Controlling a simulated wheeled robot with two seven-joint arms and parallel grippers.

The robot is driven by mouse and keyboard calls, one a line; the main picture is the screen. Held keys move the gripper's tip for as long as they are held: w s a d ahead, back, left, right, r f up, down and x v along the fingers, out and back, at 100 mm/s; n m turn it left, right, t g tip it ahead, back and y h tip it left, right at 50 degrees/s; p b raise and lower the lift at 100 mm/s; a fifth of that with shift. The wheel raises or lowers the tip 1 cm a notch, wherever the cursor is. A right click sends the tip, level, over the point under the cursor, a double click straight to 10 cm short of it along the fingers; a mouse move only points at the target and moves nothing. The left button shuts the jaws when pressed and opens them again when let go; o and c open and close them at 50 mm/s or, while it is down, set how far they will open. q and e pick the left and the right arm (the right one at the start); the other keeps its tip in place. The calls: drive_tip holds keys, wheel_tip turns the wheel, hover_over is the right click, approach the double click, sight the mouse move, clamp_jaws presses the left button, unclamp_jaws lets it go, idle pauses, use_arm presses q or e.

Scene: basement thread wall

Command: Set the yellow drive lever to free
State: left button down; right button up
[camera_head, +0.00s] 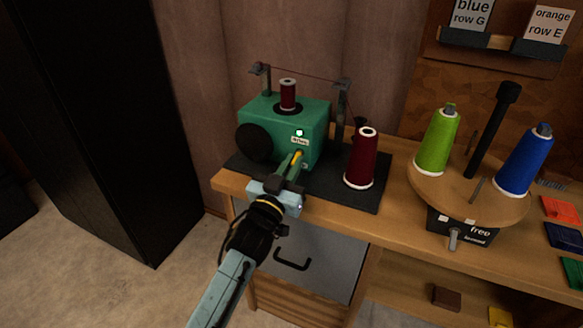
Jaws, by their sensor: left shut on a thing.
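The green winding machine (312,120) stands on a dark mat on the wooden bench. Its yellow drive lever (297,155) sticks out of the front, below a small white label (300,141) whose word is too small to read surely. A green light (299,132) shows above the label. My left gripper (293,172) reaches up from the lower left and is shut on the yellow lever, hiding its lower part. The lever's exact setting cannot be told. My right gripper is not in view.
A dark red thread cone (361,160) stands close right of my left gripper on the mat (371,196). A turntable (424,186) farther right carries green (436,142) and blue (524,160) cones; the box below reads "free". A drawer (325,262) is under the bench.

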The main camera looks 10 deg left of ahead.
use_arm(q)
drive_tip(key=shift+r, duration=0.1)
drive_tip(key=c, duration=1.5)
unclamp_jaws()
